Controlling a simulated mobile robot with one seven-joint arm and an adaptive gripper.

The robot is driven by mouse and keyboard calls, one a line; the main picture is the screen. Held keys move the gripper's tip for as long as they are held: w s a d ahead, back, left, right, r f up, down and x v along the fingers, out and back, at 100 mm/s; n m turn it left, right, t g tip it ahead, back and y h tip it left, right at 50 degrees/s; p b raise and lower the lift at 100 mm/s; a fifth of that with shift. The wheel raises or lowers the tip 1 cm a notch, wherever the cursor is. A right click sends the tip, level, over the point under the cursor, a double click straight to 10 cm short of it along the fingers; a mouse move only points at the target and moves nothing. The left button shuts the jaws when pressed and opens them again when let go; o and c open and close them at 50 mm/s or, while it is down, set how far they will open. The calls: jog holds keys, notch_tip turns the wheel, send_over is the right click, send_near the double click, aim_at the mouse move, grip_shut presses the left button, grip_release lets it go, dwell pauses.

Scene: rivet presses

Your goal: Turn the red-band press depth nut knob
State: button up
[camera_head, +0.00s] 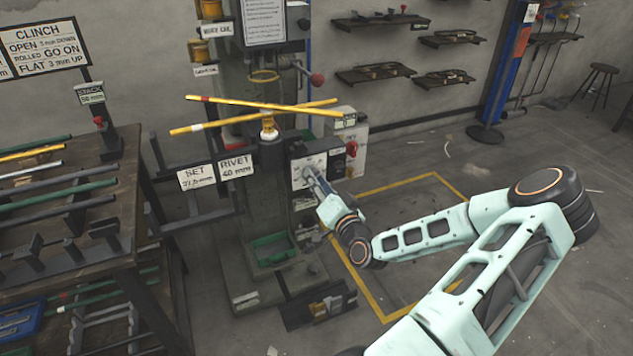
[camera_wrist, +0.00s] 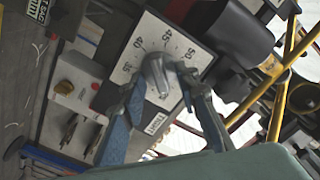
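The rivet press (camera_head: 262,200) stands in the middle of the head view. On its right side is a white dial plate (camera_head: 303,175), which also shows in the wrist view (camera_wrist: 185,45) with the numbers 35, 40, 45 and 50. A grey knob (camera_wrist: 158,75) sits on that plate. In the head view my gripper (camera_head: 313,178) reaches the plate from the right and hides the knob. In the wrist view my gripper's fingers (camera_wrist: 162,88) are on both sides of the knob, close to it. I cannot tell whether they touch it. A red band shows on a yellow bar (camera_head: 255,106).
Signs reading SET (camera_head: 197,176) and RIVET 40 mm (camera_head: 236,167) hang at the press's left. A red-knobbed lever (camera_head: 317,79) and a box with a red knob (camera_head: 346,140) are near my gripper. A rack of rods (camera_head: 60,200) stands at left. The floor at right is mostly clear.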

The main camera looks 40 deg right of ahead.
jog(key=shift+w, duration=0.1)
grip_shut()
dwell(0.4)
jog(key=n+b, duration=0.5)
jog(key=n, duration=0.4)
jog(key=shift+a, duration=0.1)
dwell(0.5)
